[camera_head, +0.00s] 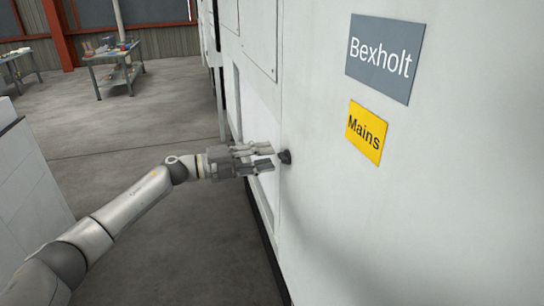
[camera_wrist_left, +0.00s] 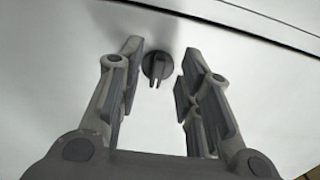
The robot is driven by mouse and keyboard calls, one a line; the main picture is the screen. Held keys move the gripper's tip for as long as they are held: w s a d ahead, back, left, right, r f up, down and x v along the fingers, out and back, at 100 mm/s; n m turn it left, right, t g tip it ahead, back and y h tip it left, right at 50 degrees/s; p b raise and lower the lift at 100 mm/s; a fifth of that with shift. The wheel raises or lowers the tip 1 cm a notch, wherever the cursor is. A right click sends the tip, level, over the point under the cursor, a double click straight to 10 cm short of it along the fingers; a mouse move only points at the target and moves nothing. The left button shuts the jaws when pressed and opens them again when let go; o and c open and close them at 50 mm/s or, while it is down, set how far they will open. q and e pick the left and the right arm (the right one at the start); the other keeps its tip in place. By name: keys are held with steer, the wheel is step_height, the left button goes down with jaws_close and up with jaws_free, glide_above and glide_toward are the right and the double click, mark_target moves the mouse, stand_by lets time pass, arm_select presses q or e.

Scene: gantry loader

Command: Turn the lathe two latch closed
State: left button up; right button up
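The latch is a small dark round knob with a raised grip bar (camera_wrist_left: 157,67) on a pale machine panel. In the head view the knob (camera_head: 285,157) sits on the white cabinet face, just right of my left gripper (camera_head: 268,156). My left gripper is open, its fingers pointing at the knob. In the left wrist view the fingers (camera_wrist_left: 158,88) stand on either side of the knob's line, with the knob between and slightly beyond the tips. I cannot tell whether they touch it; they look apart. My right gripper is not in view.
The white cabinet (camera_head: 440,220) fills the right side, with a grey "Bexholt" sign (camera_head: 384,57) and a yellow "Mains" label (camera_head: 366,131). A panel seam runs near the knob. Workbenches (camera_head: 117,72) stand far back left. The floor (camera_head: 140,125) between is clear.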

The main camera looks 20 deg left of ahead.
arm_select(q)
steer(key=v, duration=0.9)
steer(key=shift+s+a, duration=0.1)
steer(key=shift+f, duration=0.1)
